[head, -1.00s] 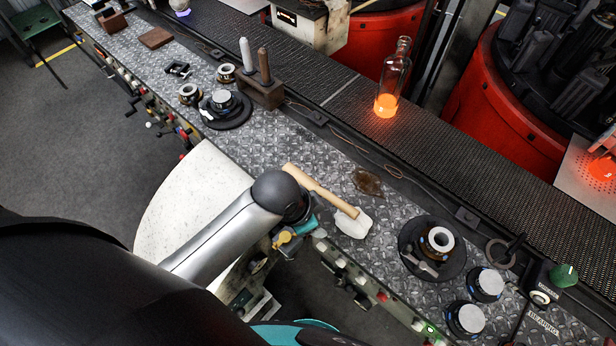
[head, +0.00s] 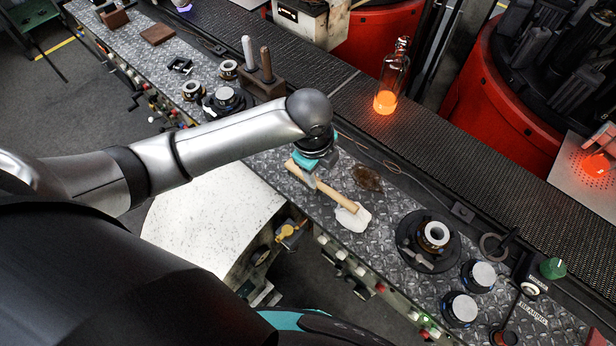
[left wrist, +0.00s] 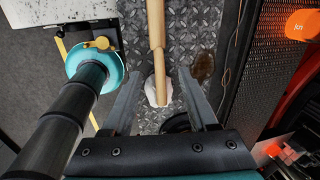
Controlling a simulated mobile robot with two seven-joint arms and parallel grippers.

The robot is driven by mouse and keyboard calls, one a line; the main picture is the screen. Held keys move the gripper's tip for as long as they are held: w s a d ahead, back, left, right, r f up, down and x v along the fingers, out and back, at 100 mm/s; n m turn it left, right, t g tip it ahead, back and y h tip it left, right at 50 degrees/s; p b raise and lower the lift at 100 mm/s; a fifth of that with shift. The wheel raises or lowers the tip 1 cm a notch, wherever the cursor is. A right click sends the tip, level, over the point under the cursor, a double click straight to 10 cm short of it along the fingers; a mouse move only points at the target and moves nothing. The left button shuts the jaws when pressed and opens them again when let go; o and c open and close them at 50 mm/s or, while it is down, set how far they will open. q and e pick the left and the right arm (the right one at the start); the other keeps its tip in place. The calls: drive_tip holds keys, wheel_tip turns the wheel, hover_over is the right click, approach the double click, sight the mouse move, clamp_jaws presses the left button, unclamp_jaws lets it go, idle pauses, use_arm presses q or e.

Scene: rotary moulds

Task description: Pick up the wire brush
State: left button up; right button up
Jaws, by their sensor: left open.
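A long wooden tool (head: 331,193), the only brush-like thing I see, lies on the diamond-plate bench; I cannot make out its bristles. One end lies on or against a white cloth-like piece (head: 353,217). In the left wrist view the wooden tool (left wrist: 157,42) runs lengthwise between the fingers, with the white piece (left wrist: 158,91) at its lower end. My left gripper (head: 303,176) is over the tool's far end in the head view and partly hides it. Its open fingers also show in the left wrist view (left wrist: 160,72), with nothing gripped.
A brown flat piece (head: 367,178) lies beside the tool. A round black mould stand (head: 427,241) is to the right. A wooden holder with two rods (head: 262,86) stands behind my arm. A glowing bottle (head: 391,80) stands on the dark conveyor.

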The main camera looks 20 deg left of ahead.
sight(322, 185)
use_arm(q)
drive_tip(key=f, duration=0.3)
drive_tip(key=w+f, duration=0.1)
drive_tip(key=f, duration=0.3)
drive_tip(key=f+b, duration=0.1)
drive_tip(key=f, duration=0.2)
drive_tip(key=shift+w+d+f, duration=0.15)
drive_tip(key=shift+w+d, duration=0.05)
drive_tip(key=shift+w, duration=0.2)
clamp_jaws()
idle(1.1)
